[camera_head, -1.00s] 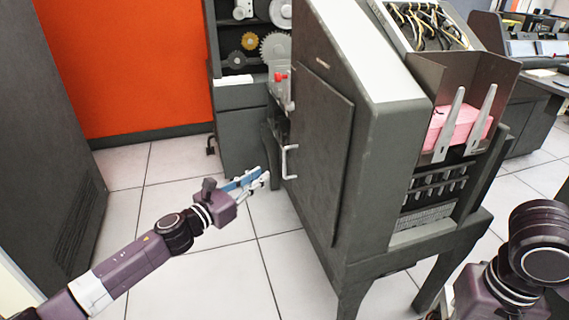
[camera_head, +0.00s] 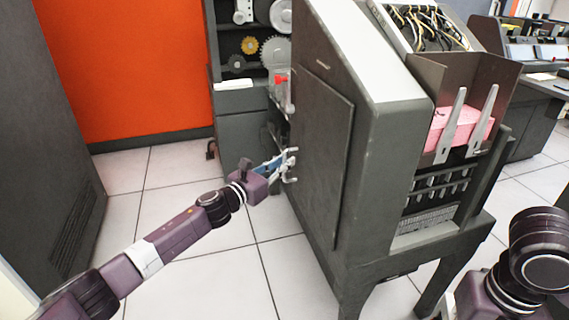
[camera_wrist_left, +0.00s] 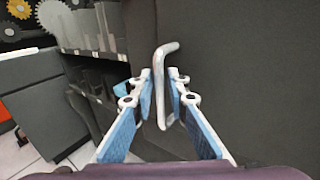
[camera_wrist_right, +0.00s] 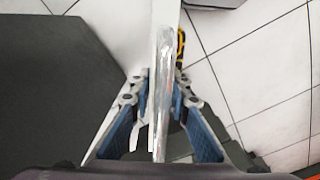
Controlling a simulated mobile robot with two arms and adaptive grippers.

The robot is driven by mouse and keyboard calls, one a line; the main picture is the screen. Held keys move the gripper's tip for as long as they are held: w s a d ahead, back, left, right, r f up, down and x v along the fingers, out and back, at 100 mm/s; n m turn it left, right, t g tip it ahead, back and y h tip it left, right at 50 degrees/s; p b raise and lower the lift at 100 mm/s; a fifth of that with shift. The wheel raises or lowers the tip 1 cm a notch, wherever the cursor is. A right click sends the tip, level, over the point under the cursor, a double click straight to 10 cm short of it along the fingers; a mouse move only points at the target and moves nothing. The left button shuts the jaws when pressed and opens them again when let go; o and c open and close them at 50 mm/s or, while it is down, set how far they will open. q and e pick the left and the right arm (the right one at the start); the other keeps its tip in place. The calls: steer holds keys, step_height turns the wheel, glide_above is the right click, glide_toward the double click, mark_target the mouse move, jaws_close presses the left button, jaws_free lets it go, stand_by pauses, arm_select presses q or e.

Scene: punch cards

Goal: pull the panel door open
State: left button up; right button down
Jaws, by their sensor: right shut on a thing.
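The panel door (camera_head: 318,145) is a dark grey panel on the side of the grey machine, lying flush with it. Its pale U-shaped handle (camera_wrist_left: 160,85) stands out from the dark surface. My left gripper (camera_head: 288,160) is at the handle, mostly hiding it in the head view. In the left wrist view its blue-padded fingers stand on both sides of the handle's upright bar, with small gaps. My right gripper (camera_wrist_right: 161,88) is shut on a long pale strip (camera_wrist_right: 166,50) with a shiny metal edge. The head view shows only the right arm, not its fingers.
The grey machine (camera_head: 375,200) stands on legs, with a pink block (camera_head: 460,125) in its tray. Behind are a gear cabinet (camera_head: 243,100) and an orange wall (camera_head: 125,65). A dark cabinet (camera_head: 45,130) stands at left. The tiled floor between is free.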

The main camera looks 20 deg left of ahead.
arm_select(q)
steer(key=shift+w+d, duration=0.1)
steer(key=shift+w, duration=0.1)
steer(key=shift+c, duration=0.4)
jaws_close()
